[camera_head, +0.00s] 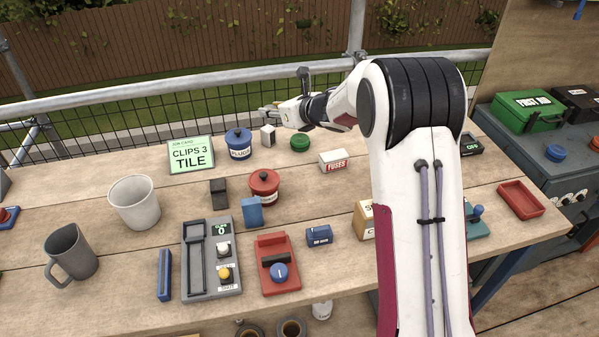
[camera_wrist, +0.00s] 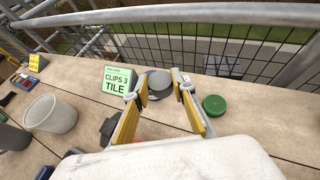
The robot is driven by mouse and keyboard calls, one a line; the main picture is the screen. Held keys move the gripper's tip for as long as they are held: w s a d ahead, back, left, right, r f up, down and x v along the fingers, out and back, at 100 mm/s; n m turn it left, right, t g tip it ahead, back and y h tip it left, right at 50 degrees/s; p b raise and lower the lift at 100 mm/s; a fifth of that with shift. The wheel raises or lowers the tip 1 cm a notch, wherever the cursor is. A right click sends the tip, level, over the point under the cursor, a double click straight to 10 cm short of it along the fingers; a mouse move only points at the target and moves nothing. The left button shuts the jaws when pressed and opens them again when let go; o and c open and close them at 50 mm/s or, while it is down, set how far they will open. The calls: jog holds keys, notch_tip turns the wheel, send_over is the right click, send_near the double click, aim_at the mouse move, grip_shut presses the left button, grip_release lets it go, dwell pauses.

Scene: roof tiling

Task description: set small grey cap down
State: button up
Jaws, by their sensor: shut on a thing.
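The small grey cap (camera_wrist: 158,84) shows in the wrist view as a round grey piece between the yellow fingers. My gripper (camera_wrist: 161,86) is shut on it. The cap is too small there to make out clearly. I cannot tell its exact height over the table.
The job card (camera_head: 191,155) stands left, the red-lidded pot (camera_head: 264,185) nearer. A metal rail (camera_head: 150,88) and mesh run behind the table.

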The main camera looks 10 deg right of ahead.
jog(key=s+d+f+m+t+h, duration=0.1)
jog(key=s+d+f+m+h, duration=0.2)
jog(key=d+f, duration=0.4)
notch_tip(320, 180, down, 2)
jog(key=shift+s+f, duration=0.15)
jog(key=shift+s, duration=0.35)
jog(key=shift+f, duration=0.1)
send_over(301, 175)
jog(key=shift+f, duration=3.05)
jog(key=shift+f, duration=0.1)
jog(key=shift+f, duration=1.75)
jog(key=shift+f, duration=0.15)
